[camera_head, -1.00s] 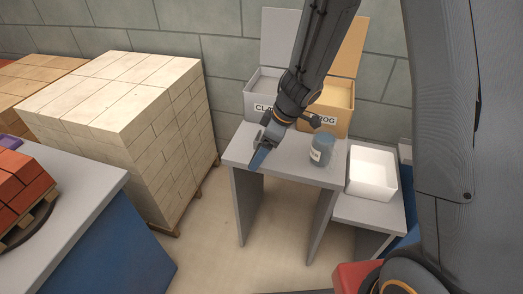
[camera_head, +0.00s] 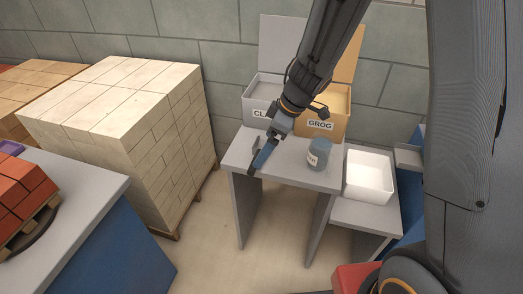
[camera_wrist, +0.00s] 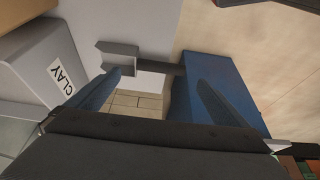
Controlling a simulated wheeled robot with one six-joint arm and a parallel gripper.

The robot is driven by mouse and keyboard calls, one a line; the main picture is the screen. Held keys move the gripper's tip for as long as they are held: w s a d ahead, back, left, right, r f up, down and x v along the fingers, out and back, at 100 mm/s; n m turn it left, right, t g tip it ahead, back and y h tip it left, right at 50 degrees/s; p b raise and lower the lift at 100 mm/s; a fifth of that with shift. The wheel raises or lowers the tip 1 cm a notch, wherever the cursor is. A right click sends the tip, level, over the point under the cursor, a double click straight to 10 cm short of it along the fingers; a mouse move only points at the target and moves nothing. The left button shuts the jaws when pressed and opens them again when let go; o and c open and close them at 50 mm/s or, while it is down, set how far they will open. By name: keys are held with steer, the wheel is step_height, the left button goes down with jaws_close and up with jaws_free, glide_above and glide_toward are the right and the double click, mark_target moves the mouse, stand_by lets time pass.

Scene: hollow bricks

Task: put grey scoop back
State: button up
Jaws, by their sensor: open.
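The grey scoop (camera_wrist: 120,58) shows in the wrist view, lying on the pale grey table (camera_wrist: 150,25). Its dark handle (camera_wrist: 160,68) points right, to the table edge. My gripper (camera_wrist: 158,90) is open, with its two blue fingers apart and nothing between the tips; the scoop is beyond them. In the head view my gripper (camera_head: 259,163) is over the left part of the table (camera_head: 290,178). A small grey shape beside it may be the scoop, but I cannot tell. The grey CLAY bin (camera_head: 257,107) stands behind, lid up.
An open tan GROG bin (camera_head: 320,131) stands right of the CLAY bin. A blue-grey jar (camera_head: 319,154) stands on the table near the gripper. A white tray (camera_head: 369,177) sits on a lower shelf at right.

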steer(key=w+d+r+m+t+h+p, duration=0.1)
steer(key=w+d+r+m+t, duration=0.1)
steer(key=d+r, duration=0.25)
steer(key=w+d+r+m+t+h, duration=0.1)
steer(key=w+d+r+m+t, duration=0.15)
steer(key=r, duration=0.35)
steer(key=s+d+m+h, duration=0.3)
steer(key=s+d+m, duration=0.1)
steer(key=d, duration=0.3)
steer(key=s+f+m+g, duration=0.2)
steer(key=s+m+g, duration=0.3)
steer(key=s, duration=1.2)
steer(key=shift+s+g+y, duration=0.25)
steer(key=shift+g+y, duration=0.1)
steer(key=shift+y, duration=0.05)
steer(key=shift+m, duration=0.25)
steer(key=shift+c, duration=0.3)
